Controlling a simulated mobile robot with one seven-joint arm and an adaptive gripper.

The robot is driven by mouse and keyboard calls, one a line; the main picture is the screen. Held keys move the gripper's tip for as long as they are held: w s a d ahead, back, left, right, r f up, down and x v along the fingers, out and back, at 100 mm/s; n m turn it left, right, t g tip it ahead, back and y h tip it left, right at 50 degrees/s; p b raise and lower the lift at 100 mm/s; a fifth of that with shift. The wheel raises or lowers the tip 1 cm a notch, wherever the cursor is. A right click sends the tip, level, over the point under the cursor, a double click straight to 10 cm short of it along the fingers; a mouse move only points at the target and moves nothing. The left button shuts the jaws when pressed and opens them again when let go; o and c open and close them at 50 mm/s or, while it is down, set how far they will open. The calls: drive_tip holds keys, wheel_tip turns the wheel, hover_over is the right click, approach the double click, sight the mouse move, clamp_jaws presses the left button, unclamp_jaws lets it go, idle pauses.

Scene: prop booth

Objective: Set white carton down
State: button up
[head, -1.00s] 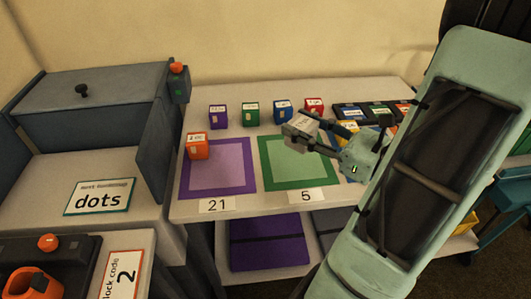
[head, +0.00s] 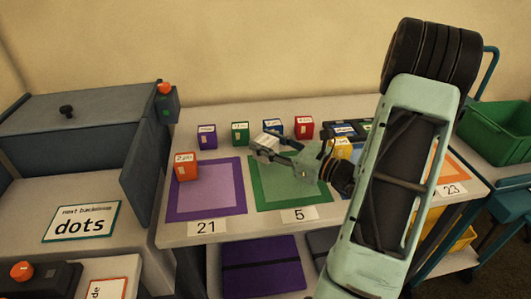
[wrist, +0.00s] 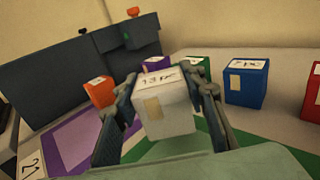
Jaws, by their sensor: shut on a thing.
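The white carton (wrist: 167,113) has a label reading about "13 pc" on top and a tan patch on its front in the wrist view. My gripper (wrist: 167,105) is shut on it, one finger on each side. In the head view my gripper (head: 272,150) holds the white carton (head: 263,140) over the back of the green-bordered mat (head: 262,196). I cannot tell whether the carton touches the surface. The purple-bordered mat (head: 177,211) lies to the left, above the card "21"; the green mat has the card "5".
An orange carton (head: 185,167) stands at the purple mat's back left corner. Purple (head: 207,138), green (head: 240,134), blue (head: 274,127) and red (head: 304,128) cartons line the table's back. A grey cabinet (head: 70,125) stands left. The purple mat is mostly bare.

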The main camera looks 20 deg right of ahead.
drive_tip(key=shift+f+b, duration=0.3)
drive_tip(key=shift+f, duration=1.3)
drive_tip(key=shift+f, duration=0.1)
drive_tip(key=shift+f, duration=0.15)
drive_tip(key=o, duration=1.2)
drive_tip(key=shift+r, duration=0.25)
drive_tip(key=p+v, duration=0.1)
drive_tip(key=v, duration=1.1)
